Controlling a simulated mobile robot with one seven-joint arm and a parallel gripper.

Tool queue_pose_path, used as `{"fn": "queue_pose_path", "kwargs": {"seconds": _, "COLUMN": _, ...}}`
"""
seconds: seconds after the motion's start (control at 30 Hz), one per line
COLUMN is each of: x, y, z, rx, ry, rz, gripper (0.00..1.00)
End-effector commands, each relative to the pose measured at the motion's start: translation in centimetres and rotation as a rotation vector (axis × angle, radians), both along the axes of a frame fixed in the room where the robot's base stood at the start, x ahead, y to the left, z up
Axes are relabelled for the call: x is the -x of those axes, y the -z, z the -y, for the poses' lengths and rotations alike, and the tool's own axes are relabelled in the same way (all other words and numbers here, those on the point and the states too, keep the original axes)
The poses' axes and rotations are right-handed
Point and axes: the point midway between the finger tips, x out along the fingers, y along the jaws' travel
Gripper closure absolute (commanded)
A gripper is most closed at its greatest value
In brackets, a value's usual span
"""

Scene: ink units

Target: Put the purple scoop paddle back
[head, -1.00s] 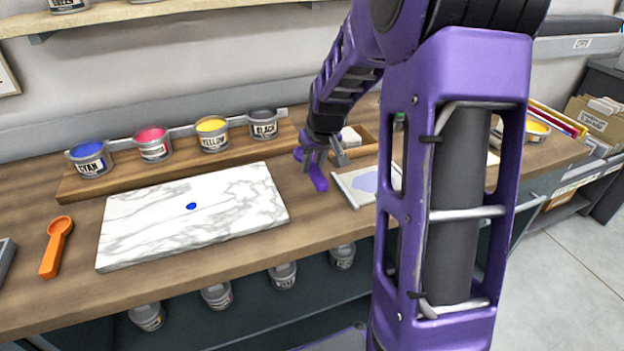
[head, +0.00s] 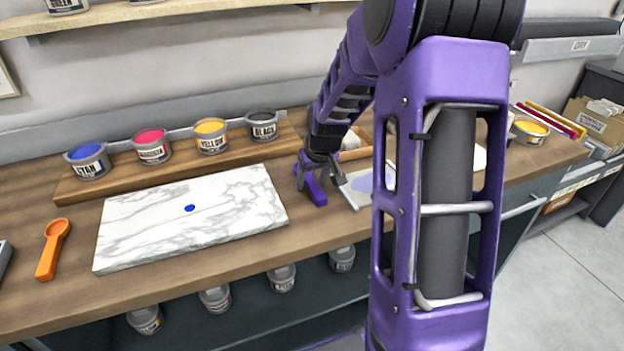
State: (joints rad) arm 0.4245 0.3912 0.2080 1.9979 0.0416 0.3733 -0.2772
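The purple scoop paddle (head: 314,190) is at the bench, between the right end of the marble slab (head: 150,235) and a pale board with a lilac patch (head: 374,184). My gripper (head: 320,175) is right over it, pointing down. Its grey fingers look spread, one near each side of the purple piece, with a gap at the right finger. The gripper and wrist hide the paddle's upper part, and I cannot tell whether the fingers touch it.
An orange scoop (head: 53,248) lies left of the slab. A small blue ink dot (head: 190,208) is on the slab.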

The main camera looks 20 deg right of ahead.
Motion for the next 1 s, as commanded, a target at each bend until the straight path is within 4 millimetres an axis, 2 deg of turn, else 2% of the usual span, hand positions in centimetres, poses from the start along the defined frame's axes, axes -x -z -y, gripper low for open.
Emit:
{"fn": "queue_pose_path", "kwargs": {"seconds": 0.17, "x": 0.0, "y": -0.1, "z": 0.0, "rx": 0.0, "ry": 0.0, "rz": 0.0, "gripper": 0.41}}
{"fn": "queue_pose_path", "kwargs": {"seconds": 0.3, "x": 0.2, "y": -1.0, "z": 0.0, "rx": 0.001, "ry": 0.0, "rz": 0.002, "gripper": 0.41}}
{"fn": "queue_pose_path", "kwargs": {"seconds": 0.7, "x": 3.4, "y": -8.6, "z": 0.1, "rx": 0.002, "ry": 0.002, "rz": 0.004, "gripper": 0.41}}
{"fn": "queue_pose_path", "kwargs": {"seconds": 0.9, "x": 4.4, "y": -10.9, "z": 0.0, "rx": 0.002, "ry": 0.0, "rz": 0.002, "gripper": 0.41}}
{"fn": "queue_pose_path", "kwargs": {"seconds": 1.0, "x": 4.6, "y": -11.3, "z": 0.0, "rx": 0.0, "ry": 0.0, "rz": 0.0, "gripper": 0.41}}
